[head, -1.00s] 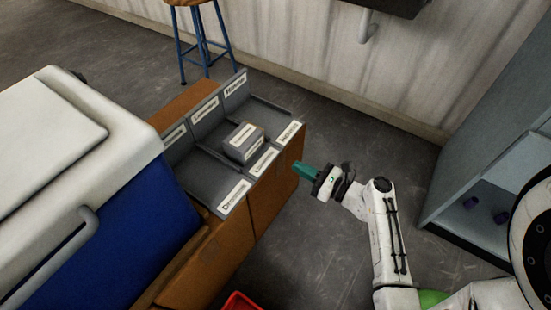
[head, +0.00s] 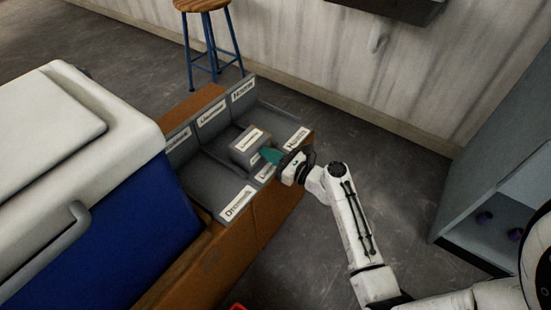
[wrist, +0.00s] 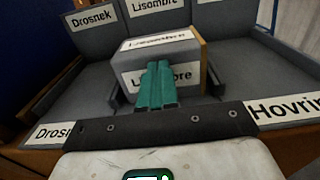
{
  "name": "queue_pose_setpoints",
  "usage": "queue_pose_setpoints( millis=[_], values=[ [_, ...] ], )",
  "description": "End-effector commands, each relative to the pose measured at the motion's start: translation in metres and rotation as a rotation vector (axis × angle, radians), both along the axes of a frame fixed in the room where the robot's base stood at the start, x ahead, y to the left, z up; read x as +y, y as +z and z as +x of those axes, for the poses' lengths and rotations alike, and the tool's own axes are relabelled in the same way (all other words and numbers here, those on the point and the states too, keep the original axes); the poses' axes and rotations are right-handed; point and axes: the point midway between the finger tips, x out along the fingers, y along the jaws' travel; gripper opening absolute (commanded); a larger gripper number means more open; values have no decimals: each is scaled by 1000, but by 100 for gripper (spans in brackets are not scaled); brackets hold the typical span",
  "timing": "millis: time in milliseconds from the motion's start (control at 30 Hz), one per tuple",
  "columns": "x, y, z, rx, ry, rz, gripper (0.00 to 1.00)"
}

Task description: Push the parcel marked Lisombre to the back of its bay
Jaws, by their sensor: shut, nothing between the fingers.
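The parcel marked Lisombre (wrist: 192,48) is a grey box with white labels and a brown side. It sits in the middle bay, whose back panel carries a Lisombre label (wrist: 155,6). The parcel also shows in the head view (head: 249,146), near the front of the bay. My gripper (wrist: 157,68) has teal fingers, shut and empty, right in front of the parcel's near face, covering part of its label. In the head view my gripper (head: 268,155) reaches in over the bay's front edge. I cannot tell whether the fingertips touch the parcel.
Low dividers separate the bays. The Drosnek bay (wrist: 70,90) is to the left and the Hovrin bay (wrist: 262,75) to the right, both empty where seen. A white and blue cooler (head: 85,140) stands left of the bays. A stool (head: 207,40) stands behind.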

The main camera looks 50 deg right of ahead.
Motion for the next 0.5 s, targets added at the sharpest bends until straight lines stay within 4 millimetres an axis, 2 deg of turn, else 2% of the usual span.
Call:
queue_pose_setpoints(
  millis=[333, 433, 500],
  values=[
    [0, 0, 3, 0, 1, -1, 0],
    [1, 1, 17, 0, 6, -2, 0],
    [3, 1, 34, -1, 8, -3, 0]
  ],
)
